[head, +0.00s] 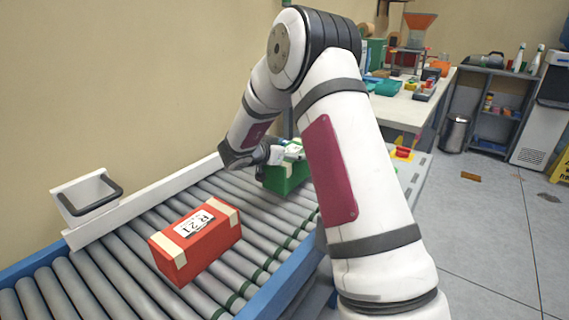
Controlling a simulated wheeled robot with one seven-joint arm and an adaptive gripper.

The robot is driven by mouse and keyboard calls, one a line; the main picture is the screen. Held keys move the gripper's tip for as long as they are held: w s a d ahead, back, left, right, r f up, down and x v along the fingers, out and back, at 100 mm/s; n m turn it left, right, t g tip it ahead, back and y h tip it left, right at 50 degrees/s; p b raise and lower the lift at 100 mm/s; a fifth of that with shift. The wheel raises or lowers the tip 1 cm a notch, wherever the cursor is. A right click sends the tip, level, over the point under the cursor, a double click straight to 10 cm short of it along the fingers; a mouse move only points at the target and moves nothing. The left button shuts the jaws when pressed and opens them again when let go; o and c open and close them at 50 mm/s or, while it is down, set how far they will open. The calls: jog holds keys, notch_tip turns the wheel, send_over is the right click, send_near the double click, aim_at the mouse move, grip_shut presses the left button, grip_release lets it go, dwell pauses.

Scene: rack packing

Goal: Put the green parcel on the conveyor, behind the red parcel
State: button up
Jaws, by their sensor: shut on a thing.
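The red parcel (196,243), with a white label and pale tape, sits on the rollers of the conveyor (110,251) at the near left. The green parcel (283,183) is farther back along the conveyor, beyond the red one and apart from it. My arm partly hides it. My gripper (279,157) is shut on the green parcel from above. I cannot tell whether the green parcel touches the rollers.
Bare rollers lie between the parcels. A cluttered workbench (407,104) stands behind, with a shelf (495,115) and a trash bin (455,133) at right.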

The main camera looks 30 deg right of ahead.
jog(key=shift+w+d, duration=0.1)
jog(key=shift+w, duration=0.75)
jog(key=shift+w+f+b, duration=0.1)
jog(key=shift+f+b, duration=0.6)
jog(key=shift+f, duration=1)
jog(key=shift+f, duration=0.15)
jog(key=o, duration=2)
jog(key=shift+c, duration=0.2)
